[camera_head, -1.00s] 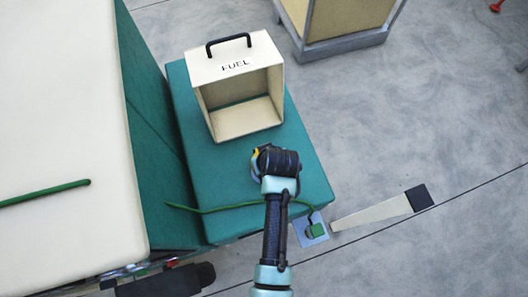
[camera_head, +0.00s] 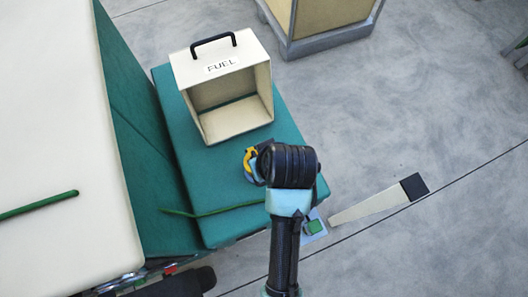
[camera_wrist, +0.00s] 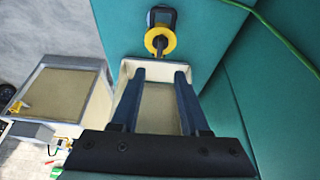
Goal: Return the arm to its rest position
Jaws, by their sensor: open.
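My arm reaches up from the bottom of the head view, and its dark wrist hides my gripper there. In the wrist view my gripper (camera_wrist: 159,74) is open, its two dark blue fingers apart with nothing held. The cream FUEL box (camera_head: 222,85) stands open-fronted on the teal surface (camera_head: 175,150); in the wrist view its pale rim (camera_wrist: 126,70) shows around and between the fingers. A yellow and dark-blue item (camera_head: 250,160) sits on the teal surface, partly hidden by my wrist. It shows whole in the wrist view (camera_wrist: 160,38), beyond the fingertips.
A green cord (camera_head: 215,211) lies across the teal surface. A large cream block (camera_head: 60,130) stands at the left. A grey-framed crate (camera_head: 325,45) is at the top. A pale tapered piece with a dark end (camera_head: 370,206) lies on open grey floor at the right.

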